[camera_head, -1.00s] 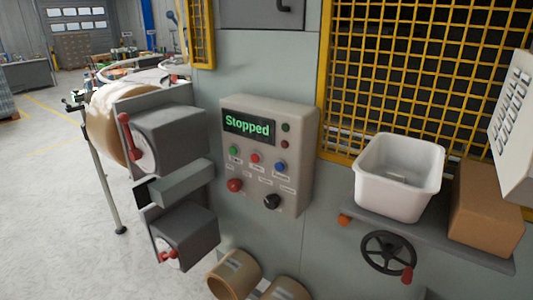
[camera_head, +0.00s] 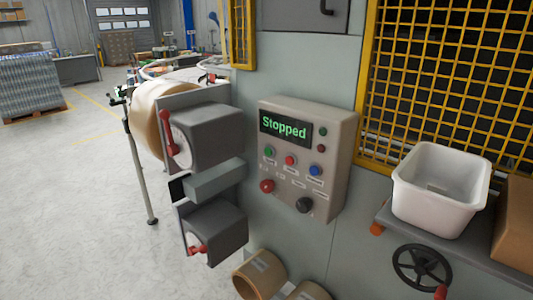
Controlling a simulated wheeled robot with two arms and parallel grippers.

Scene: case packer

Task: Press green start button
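The control box (camera_head: 335,165) is mounted on the grey machine wall, right of the picture's middle. Its display (camera_head: 285,128) reads "Stopped" in green letters. The green button (camera_head: 269,151) is at the left of the row under the display. The red button (camera_head: 290,160) and the blue button (camera_head: 316,170) are to its right. Below them are a larger red knob (camera_head: 267,186) and a black knob (camera_head: 304,205). Nothing covers the green button. Neither of my grippers shows in the head view.
Tape unit housings (camera_head: 215,133) with red handles jut out left of the box. A white bin (camera_head: 440,190) stands on a shelf at the right, above a black handwheel (camera_head: 421,270). Tape rolls (camera_head: 260,273) are below the box. Open floor (camera_head: 70,200) lies at left.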

